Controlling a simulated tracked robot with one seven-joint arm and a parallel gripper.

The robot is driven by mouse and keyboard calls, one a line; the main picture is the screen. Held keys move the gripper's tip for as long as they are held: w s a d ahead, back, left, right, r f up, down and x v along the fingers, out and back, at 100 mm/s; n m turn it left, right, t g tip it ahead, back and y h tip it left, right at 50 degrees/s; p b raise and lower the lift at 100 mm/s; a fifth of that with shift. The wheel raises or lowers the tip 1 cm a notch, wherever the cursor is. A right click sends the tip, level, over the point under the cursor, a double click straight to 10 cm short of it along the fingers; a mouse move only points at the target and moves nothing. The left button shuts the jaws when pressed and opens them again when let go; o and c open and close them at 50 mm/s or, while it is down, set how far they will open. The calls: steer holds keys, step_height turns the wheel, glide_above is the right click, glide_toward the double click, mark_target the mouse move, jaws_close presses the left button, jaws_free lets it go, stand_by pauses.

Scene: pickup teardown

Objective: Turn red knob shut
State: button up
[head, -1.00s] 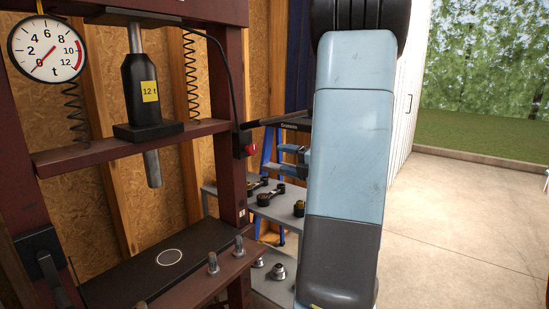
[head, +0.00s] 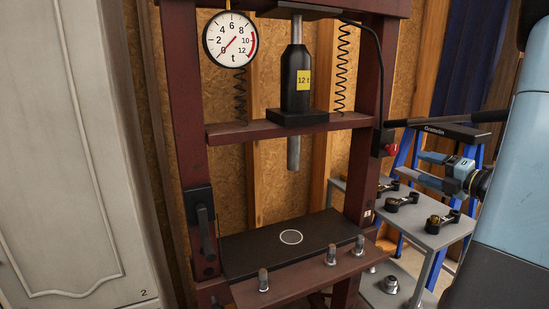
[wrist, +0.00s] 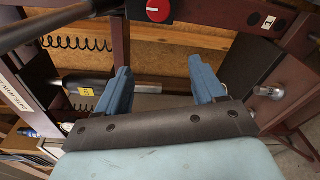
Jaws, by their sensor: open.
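The red knob (head: 390,150) sits on a dark block on the right upright of the press, under the black lever. It also shows at the top edge of the wrist view (wrist: 158,10), with a pale line across its face. My gripper (head: 424,169) is to the right of the knob in the head view, a little lower in the picture and apart from it. In the wrist view its two blue fingers (wrist: 160,75) are spread with nothing between them, and the knob lies beyond the tips.
The dark red press (head: 194,120) carries a gauge (head: 230,38) and a black 12 t cylinder (head: 297,85). A black lever (head: 450,123) juts right above my gripper. A grey shelf (head: 418,235) with metal parts stands below. A pale cabinet (head: 70,150) fills the left.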

steer(key=s+a+n+g+y, duration=0.1)
steer(key=s+a+n+g, duration=0.35)
steer(key=a+n, duration=0.6)
steer(key=s+a+n+g+y, duration=0.1)
steer(key=s+a+n+g, duration=0.4)
steer(key=a+n, duration=0.55)
steer(key=s+a+r+n+h, duration=0.2)
steer(key=s+n+h, duration=0.7)
steer(key=n, duration=1.5)
steer(key=shift+s+g, duration=0.35)
steer(key=shift+s, duration=0.45)
